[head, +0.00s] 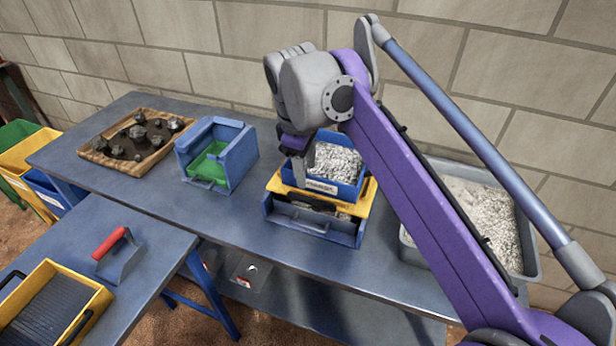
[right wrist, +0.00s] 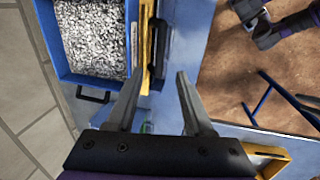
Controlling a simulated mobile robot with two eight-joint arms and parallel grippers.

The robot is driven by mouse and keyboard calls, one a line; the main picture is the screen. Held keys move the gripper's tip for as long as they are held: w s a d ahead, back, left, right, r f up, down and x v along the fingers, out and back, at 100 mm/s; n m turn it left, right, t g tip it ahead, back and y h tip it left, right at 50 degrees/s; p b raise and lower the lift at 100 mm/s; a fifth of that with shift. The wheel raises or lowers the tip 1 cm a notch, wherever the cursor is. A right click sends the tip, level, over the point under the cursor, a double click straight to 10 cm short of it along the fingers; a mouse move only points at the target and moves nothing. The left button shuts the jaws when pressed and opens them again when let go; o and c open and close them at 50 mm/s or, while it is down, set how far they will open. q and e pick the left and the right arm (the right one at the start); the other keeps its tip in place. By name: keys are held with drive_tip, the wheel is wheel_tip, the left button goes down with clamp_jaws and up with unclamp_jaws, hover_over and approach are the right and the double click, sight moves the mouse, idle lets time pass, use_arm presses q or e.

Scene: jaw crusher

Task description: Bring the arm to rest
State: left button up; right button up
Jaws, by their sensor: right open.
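My right arm, purple and grey, comes in from the right in the head view and reaches over the table. Its gripper (head: 301,166) points down at the left front edge of a blue bin of grey gravel (head: 349,186). The same gravel bin (right wrist: 60,78) lies beyond the left finger there. Whether a finger touches the bin is not clear. My left gripper does not show in the head view.
The bin sits in a yellow frame (head: 367,205) on a blue box. A blue box with a green inside (head: 240,160), a tray of dark rocks (head: 98,159) and a grey gravel tub (head: 528,268) share the table (head: 150,190). A red-handled scoop (head: 118,262) lies front left.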

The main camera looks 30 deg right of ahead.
drive_tip(key=shift+s+r, duration=0.1)
drive_tip(key=shift+r, duration=0.35)
drive_tip(key=shift+a, duration=0.1)
drive_tip(key=s+a+f+m+t+p, duration=0.2)
drive_tip(key=s+a+f+m+p, duration=0.1)
drive_tip(key=s+f, duration=0.4)
drive_tip(key=s+a+f+m+t+y+p, duration=0.1)
drive_tip(key=s+f+m+p, duration=0.4)
drive_tip(key=s, duration=0.5)
drive_tip(key=a+f+t+p, duration=0.1)
drive_tip(key=a+p, duration=0.1)
drive_tip(key=shift+s+f+y+p, duration=0.3)
drive_tip(key=shift+s+f+p, duration=0.05)
drive_tip(key=shift+s, duration=0.05)
